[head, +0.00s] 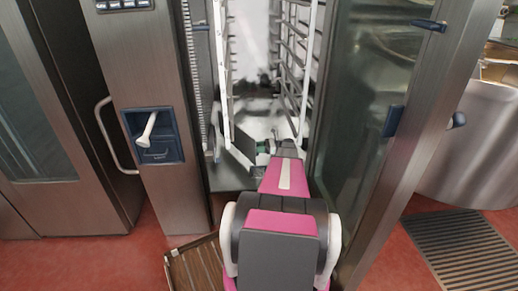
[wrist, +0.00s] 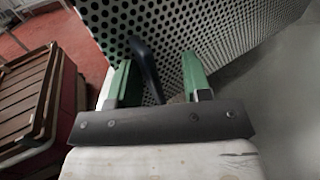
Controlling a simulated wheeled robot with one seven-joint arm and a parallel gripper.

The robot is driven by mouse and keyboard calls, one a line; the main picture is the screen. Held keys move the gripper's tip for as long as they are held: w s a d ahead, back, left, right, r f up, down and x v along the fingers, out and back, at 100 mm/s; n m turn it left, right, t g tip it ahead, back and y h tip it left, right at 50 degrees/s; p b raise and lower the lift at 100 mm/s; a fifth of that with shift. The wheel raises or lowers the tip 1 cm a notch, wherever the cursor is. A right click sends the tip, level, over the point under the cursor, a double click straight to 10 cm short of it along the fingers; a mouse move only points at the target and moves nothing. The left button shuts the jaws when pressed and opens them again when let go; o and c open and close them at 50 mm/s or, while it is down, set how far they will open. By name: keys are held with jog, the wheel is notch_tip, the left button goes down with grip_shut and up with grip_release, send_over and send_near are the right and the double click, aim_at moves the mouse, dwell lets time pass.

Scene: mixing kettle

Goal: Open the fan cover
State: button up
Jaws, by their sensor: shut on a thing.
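The fan cover (wrist: 225,38) is a pale metal panel full of round dark holes, filling the top of the wrist view. A dark curved handle (wrist: 148,62) stands out from it. My gripper (wrist: 160,78) has its two green fingers on either side of this handle and is shut on it; the exact contact is partly hidden. In the head view my gripper (head: 264,147) is inside the tall open oven cabinet, low between the racks, mostly hidden by my arm. I cannot make out the handle in the head view.
The glass oven door (head: 362,110) stands open close to the right of my arm. Wire racks (head: 292,60) line the cabinet. A brown slatted crate (wrist: 28,100) stands on the red floor at left. A steel kettle (head: 470,140) and floor grate (head: 465,245) are at right.

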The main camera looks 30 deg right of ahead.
jog(key=a+r, duration=1)
jog(key=a, duration=0.1)
jog(key=shift+s+a+r, duration=0.25)
jog(key=shift+a+r, duration=0.1)
jog(key=shift+r, duration=0.05)
